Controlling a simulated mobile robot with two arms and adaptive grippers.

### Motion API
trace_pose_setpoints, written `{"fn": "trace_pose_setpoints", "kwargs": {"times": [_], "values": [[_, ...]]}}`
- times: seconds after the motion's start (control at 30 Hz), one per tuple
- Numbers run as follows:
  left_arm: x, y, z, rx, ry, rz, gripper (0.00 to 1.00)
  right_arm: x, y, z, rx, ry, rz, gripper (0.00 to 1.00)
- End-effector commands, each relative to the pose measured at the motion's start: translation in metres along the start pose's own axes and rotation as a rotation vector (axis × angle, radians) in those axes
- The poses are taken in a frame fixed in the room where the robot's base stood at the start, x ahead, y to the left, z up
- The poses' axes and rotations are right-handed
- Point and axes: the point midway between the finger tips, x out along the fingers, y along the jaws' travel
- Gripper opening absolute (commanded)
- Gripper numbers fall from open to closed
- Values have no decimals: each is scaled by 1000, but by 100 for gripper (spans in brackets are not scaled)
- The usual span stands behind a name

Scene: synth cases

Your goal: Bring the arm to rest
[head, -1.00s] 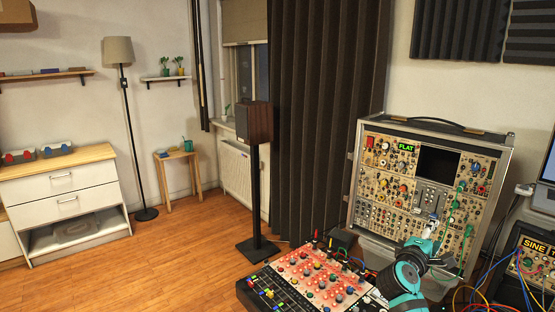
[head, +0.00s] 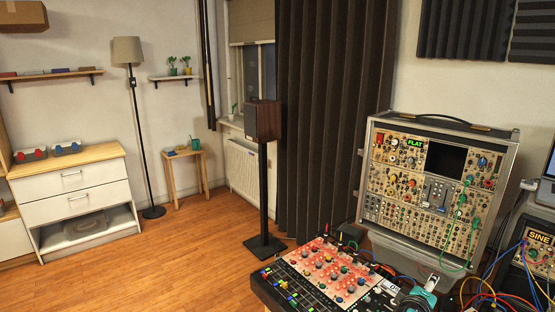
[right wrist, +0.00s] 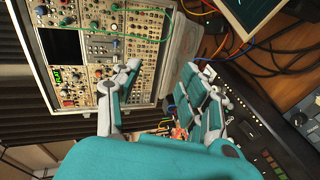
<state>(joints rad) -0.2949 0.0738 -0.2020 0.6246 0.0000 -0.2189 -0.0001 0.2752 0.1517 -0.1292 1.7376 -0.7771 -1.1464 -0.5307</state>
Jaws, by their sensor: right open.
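My right gripper (right wrist: 160,72) is open, with its grey and teal fingers apart and nothing between them in the right wrist view. In the head view only a small white and teal part of the right gripper (head: 431,284) shows at the lower right. It is in front of the tan synth case (head: 428,185) and right of the red-panelled synth (head: 328,270). The tan case also shows beyond the fingers in the right wrist view (right wrist: 95,60). My left gripper is in neither view.
A SINE module case (head: 538,255) with loose coloured cables stands at the far right. A speaker on a stand (head: 263,160) is left of the dark curtain (head: 325,100). A white dresser (head: 75,200) and small wooden table (head: 183,153) stand on the left; the floor between is clear.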

Motion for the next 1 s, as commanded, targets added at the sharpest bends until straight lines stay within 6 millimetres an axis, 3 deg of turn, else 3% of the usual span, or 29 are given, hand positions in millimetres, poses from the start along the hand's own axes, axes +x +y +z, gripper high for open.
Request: {"fn": "trace_pose_setpoints", "kwargs": {"times": [0.17, 0.3, 0.4, 0.63, 1.0], "values": [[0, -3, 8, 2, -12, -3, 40, -40, -72, 31, 143, 4, -201, 43], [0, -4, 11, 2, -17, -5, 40, -99, -140, 67, 300, -21, -439, 43], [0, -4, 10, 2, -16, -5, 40, -142, -173, 87, 391, -52, -586, 43], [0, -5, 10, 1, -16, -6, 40, -215, -210, 117, 510, -122, -813, 43], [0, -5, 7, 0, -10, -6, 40, -306, -230, 149, 618, -228, -1062, 43]]}}
